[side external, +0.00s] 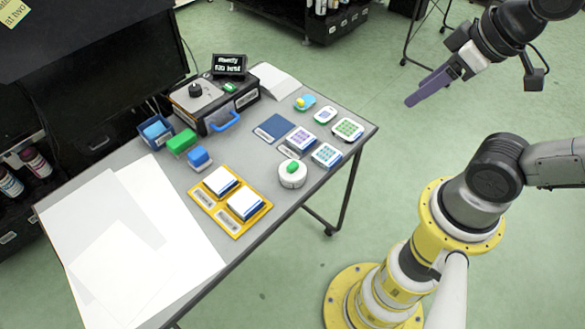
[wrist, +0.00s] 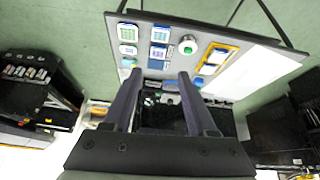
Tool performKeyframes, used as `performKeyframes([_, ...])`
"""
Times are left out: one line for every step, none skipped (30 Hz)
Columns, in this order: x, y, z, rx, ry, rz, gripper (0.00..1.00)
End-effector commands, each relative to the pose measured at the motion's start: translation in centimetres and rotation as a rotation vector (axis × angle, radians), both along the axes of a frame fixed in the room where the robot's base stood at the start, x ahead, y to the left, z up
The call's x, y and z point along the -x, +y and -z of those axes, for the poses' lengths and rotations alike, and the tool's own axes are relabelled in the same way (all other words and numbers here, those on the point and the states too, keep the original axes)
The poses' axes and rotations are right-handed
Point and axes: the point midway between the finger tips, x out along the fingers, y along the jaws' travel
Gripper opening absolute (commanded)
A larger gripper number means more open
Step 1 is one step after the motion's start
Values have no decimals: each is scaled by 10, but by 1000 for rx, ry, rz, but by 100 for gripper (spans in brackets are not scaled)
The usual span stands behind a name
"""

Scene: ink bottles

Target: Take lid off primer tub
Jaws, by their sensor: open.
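A round white tub (side external: 292,175) with a green knob (side external: 293,168) on its top stands near the right front edge of the grey table; it looks like the primer tub. Its lid appears to be on, though the seam is too small to make out. The tub also shows in the wrist view (wrist: 188,46), upper middle. My gripper (side external: 412,101) is up in the air to the right of the table, well apart from the tub. In the wrist view its two dark fingers (wrist: 160,74) are spread with nothing between them.
Several white pads with coloured dots (side external: 326,154) stand close behind and right of the tub. A yellow tray (side external: 239,229) with two white-topped blocks lies to its left. A black box (side external: 218,104) with a blue handle stands at the back. White sheets (side external: 140,235) cover the left end.

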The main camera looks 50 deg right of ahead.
Motion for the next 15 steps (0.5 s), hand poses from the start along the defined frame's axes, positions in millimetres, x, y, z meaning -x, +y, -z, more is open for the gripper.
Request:
performKeyframes([-1,0,-1,22,-4,-42,57])
performKeyframes([-2,0,-4,41,-11,-77,57])
performKeyframes([-6,0,-10,70,-24,-127,57])
performKeyframes([-9,0,-13,95,-30,-170,57])
performKeyframes([-14,0,-17,120,-33,-215,57])
performKeyframes([-21,1,-22,154,-30,-281,57])
performKeyframes([-28,2,-24,178,-25,-332,57])
performKeyframes([-35,3,-27,204,-19,-387,57])
performKeyframes([-45,5,-29,236,-7,-462,57])
performKeyframes([-54,7,-30,261,4,-523,57])
performKeyframes([-64,10,-30,285,17,-587,57])
performKeyframes([-77,14,-29,314,35,-672,57])
performKeyframes([-87,17,-28,334,50,-735,57])
performKeyframes([-97,21,-25,352,64,-797,57])
performKeyframes([-111,27,-20,373,86,-879,57])
